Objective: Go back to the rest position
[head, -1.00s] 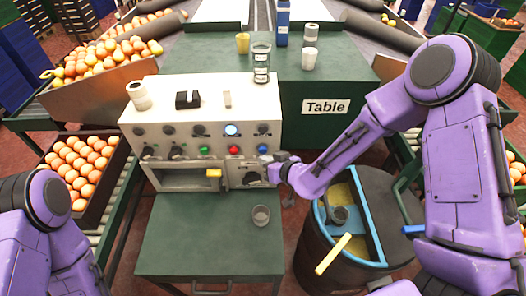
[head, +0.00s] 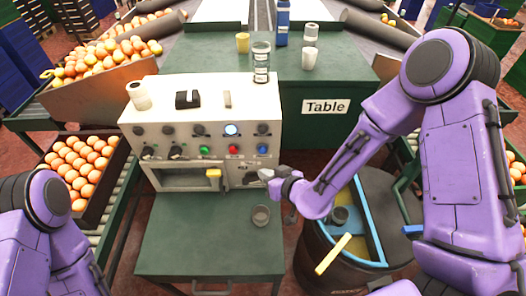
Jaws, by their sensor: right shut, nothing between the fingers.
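My right gripper (head: 268,176) is shut and empty. It is in front of the lower right part of the white control machine (head: 210,110), close to the dark knob there; I cannot tell whether it touches. My right arm comes in from the right, bent at the elbow, over the dark barrel. My left arm shows only as purple links at the lower left, and its gripper is out of view.
A barrel (head: 325,262) with a blue rim and a yellow-handled tool (head: 333,254) is below my right arm. A crate of oranges (head: 100,208) is at left. The green back table (head: 345,65) holds cups and a blue bottle.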

